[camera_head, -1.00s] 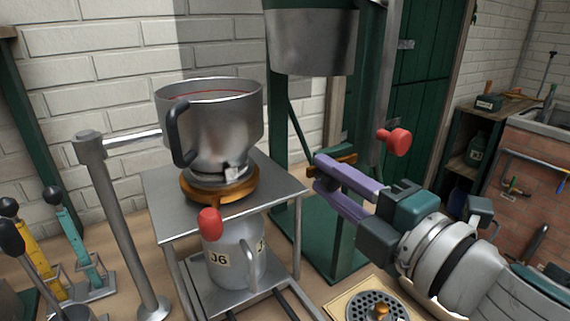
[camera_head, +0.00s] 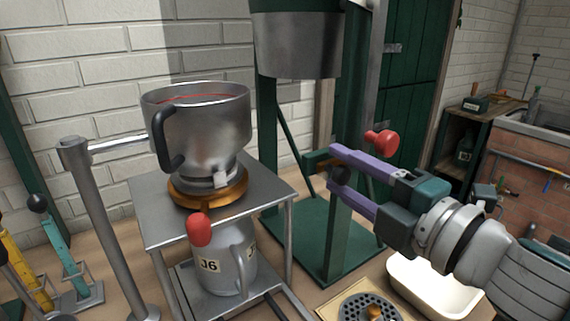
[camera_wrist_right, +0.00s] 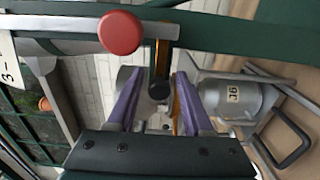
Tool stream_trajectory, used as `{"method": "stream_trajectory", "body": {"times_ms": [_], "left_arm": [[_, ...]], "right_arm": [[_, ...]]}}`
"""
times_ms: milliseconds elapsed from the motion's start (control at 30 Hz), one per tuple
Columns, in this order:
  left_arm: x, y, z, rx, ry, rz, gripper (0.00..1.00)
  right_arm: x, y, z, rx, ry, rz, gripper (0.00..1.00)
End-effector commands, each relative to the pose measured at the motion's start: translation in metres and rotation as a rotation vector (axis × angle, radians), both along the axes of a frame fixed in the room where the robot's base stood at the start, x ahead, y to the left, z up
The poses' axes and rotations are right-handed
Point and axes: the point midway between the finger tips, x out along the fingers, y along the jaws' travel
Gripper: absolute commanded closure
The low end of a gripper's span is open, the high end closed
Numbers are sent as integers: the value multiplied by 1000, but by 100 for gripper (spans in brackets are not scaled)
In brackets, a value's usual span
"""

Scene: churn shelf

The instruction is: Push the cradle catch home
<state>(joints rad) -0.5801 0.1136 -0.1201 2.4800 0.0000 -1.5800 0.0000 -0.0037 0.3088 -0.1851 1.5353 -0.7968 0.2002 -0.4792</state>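The catch appears to be the brass bar (camera_head: 318,160) with a black knob (camera_head: 341,176) on the green stand's upright. In the right wrist view, the brass bar (camera_wrist_right: 162,58) hangs from a grey rail and its black knob (camera_wrist_right: 159,89) lies between my fingers, apart from both as far as I can tell. My right gripper (camera_head: 332,172) has its two purple fingers spread around the knob; the fingers also show in the wrist view (camera_wrist_right: 158,92). It holds nothing that I can see. My left gripper is not in view.
A red knob (camera_head: 380,142) sticks out above my right fingers. A steel hopper (camera_head: 200,125) stands on a metal table (camera_head: 150,222) at left, with a can marked J6 (camera_head: 232,265) below. A white basin (camera_head: 430,290) lies under my right arm.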

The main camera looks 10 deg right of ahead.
Motion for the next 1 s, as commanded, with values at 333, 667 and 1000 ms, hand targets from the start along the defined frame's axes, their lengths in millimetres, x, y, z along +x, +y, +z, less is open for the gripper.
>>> {"method": "stream_trajectory", "body": {"times_ms": [333,667,1000], "left_arm": [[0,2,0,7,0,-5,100],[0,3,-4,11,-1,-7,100],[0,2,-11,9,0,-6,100]], "right_arm": [[-1,1,0,1,-1,3,39],[-44,-15,-2,0,3,3,39],[-89,-31,-1,1,0,2,39]]}}
